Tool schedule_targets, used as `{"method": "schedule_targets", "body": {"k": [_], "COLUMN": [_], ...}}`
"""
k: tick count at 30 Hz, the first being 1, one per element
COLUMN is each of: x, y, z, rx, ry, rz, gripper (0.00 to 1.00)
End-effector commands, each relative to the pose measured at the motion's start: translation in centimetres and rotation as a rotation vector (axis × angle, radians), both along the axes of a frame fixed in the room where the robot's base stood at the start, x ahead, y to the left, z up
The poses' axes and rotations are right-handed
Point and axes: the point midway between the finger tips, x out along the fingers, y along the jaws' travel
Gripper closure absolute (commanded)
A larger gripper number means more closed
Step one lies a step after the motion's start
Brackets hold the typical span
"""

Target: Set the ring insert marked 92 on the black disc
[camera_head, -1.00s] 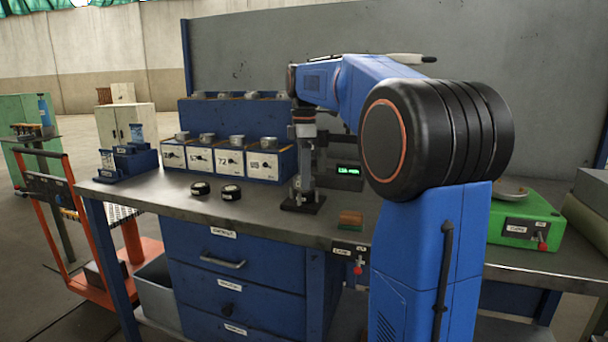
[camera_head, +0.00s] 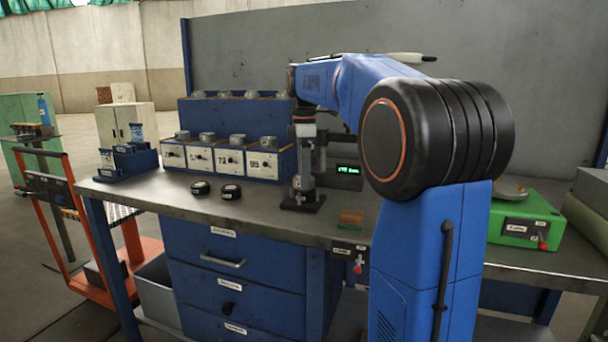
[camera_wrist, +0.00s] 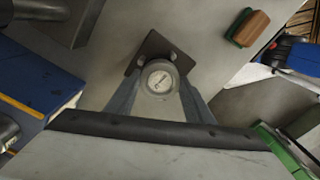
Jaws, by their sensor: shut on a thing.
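My gripper (camera_head: 304,181) points down at a dark square base plate (camera_head: 302,203) on the bench. In the wrist view my gripper (camera_wrist: 162,92) is shut on a round, pale dial-faced thing (camera_wrist: 160,79), with the plate (camera_wrist: 153,47) beneath or behind it. I cannot tell whether this thing stands on the plate or is apart from it. Metal ring-like pieces (camera_head: 238,140) sit on the numbered white-fronted boxes; one box reads 72. I cannot make out a 92.
A blue rack (camera_head: 230,112) stands behind the boxes. A small display (camera_head: 348,170) glows green right of my gripper. A brown-topped green block (camera_head: 351,218) lies near the front edge. A green device (camera_head: 526,222) stands at right. The bench before the discs is clear.

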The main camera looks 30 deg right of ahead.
Motion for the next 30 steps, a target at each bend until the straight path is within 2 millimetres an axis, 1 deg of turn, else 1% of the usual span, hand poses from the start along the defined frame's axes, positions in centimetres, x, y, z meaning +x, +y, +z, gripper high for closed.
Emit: {"method": "schedule_targets", "body": {"k": [21, 22, 23, 30], "x": [0.0, 0.0, 0.0, 0.0], "y": [0.0, 0.0, 0.0, 0.0], "z": [-1.0, -1.0, -1.0, -1.1], "rx": [-0.001, -0.001, -0.001, 0.000], "ry": [-0.002, -0.002, -0.002, 0.000], "rz": [0.000, 0.000, 0.000, 0.000], "gripper": [0.93, 0.48, 0.45, 0.45]}}
